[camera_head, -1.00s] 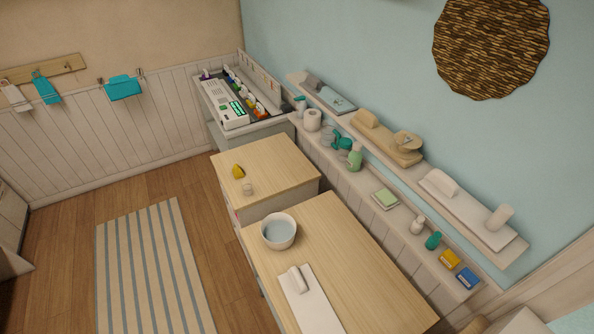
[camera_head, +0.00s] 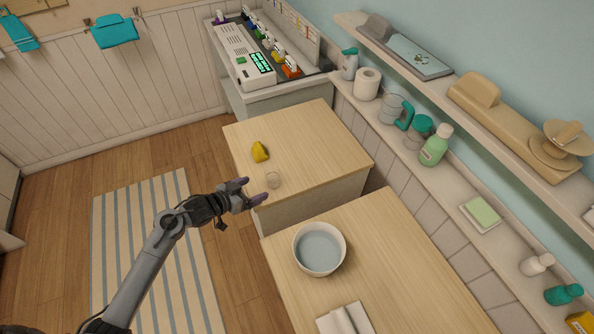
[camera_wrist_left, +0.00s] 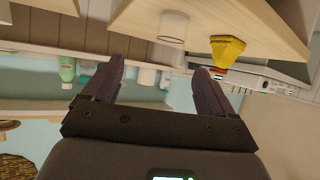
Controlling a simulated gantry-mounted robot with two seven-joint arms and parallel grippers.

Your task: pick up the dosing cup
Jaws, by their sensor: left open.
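The dosing cup (camera_head: 273,180), small and clear, stands on the near edge of the light wooden cabinet top (camera_head: 318,140). It also shows in the left wrist view (camera_wrist_left: 173,28), beyond the fingers and close to the edge of the wood. My left gripper (camera_head: 257,190) is open, with its two dark purple fingers apart and pointing toward the cup. Nothing is between the fingers, and they look just short of the cup. In the left wrist view the open fingers (camera_wrist_left: 160,82) frame empty space below the cup. My right gripper is not in view.
A yellow wedge-shaped object (camera_head: 260,151) lies on the same top behind the cup. A white bowl (camera_head: 320,249) stands on the nearer wooden cabinet beside a folded white cloth (camera_head: 345,320). Shelves with bottles (camera_head: 436,146) run along the right wall. The striped rug (camera_head: 150,230) is clear.

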